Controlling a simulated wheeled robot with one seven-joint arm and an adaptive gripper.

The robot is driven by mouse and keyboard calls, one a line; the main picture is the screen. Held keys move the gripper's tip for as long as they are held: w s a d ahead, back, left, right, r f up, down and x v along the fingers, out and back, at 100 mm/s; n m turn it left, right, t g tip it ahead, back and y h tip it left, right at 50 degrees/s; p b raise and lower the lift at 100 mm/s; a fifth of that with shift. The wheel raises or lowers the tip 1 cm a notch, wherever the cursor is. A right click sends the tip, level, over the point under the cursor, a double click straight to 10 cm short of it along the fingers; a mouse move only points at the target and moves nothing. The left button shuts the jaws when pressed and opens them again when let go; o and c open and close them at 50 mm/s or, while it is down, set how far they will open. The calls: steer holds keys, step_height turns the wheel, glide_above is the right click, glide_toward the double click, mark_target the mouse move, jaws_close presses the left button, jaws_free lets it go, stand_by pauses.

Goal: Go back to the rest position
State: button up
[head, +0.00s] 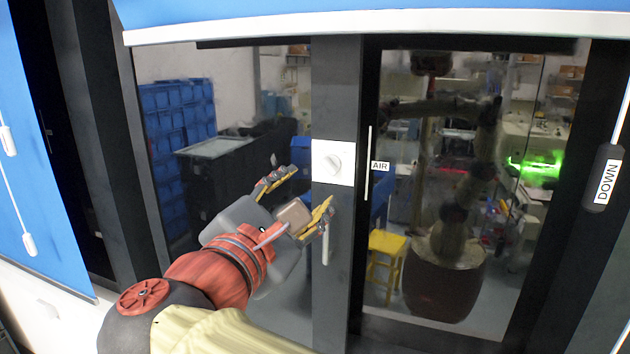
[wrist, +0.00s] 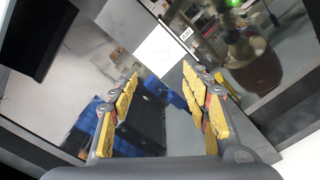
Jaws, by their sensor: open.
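My gripper (head: 296,200) is in front of the glass doors in the head view, a little left of and below the white plate with a round knob (head: 333,162). Its yellow-padded fingers are spread apart with nothing between them. In the wrist view my gripper (wrist: 163,105) is open too, and the white plate (wrist: 158,52) shows beyond the fingertips. The fingers look apart from the plate. No rest position is marked in either view.
A dark post (head: 337,90) stands between two glass panes. A label reading AIR (head: 380,166) is right of the plate. A blue blind (head: 380,14) hangs across the top, and a DOWN tag (head: 604,178) hangs at right. Blue bins and a yellow stool (head: 385,262) show in the glass.

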steer(key=s+d+f+m+g+y+b, duration=0.1)
steer(key=s+f+m+g+y, duration=0.2)
steer(key=f, duration=0.9)
steer(key=s+d+f+m+g+y+b, duration=0.1)
steer(key=s+f+m+g, duration=0.2)
steer(key=f, duration=0.9)
steer(key=s+d+f+m+g+y+b, duration=0.1)
steer(key=s+d+f+m+g+b, duration=0.2)
steer(key=f, duration=0.4)
steer(key=s+d+f+m+g+y+b, duration=0.1)
steer(key=s+d+f+m+b, duration=0.3)
steer(key=f, duration=0.4)
steer(key=s+d+f+m+g+y+b, duration=0.1)
steer(key=s+d+f+m+g+b, duration=0.15)
steer(key=f+m, duration=0.35)
steer(key=s+d+f+m+t+b, duration=0.1)
steer(key=d+f+m+b, duration=0.3)
steer(key=d+f+b, duration=0.2)
steer(key=d, duration=0.2)
steer(key=shift+d+f+h, duration=0.25)
steer(key=shift+d+h, duration=0.05)
steer(key=shift+h, duration=0.1)
steer(key=shift+s, duration=0.1)
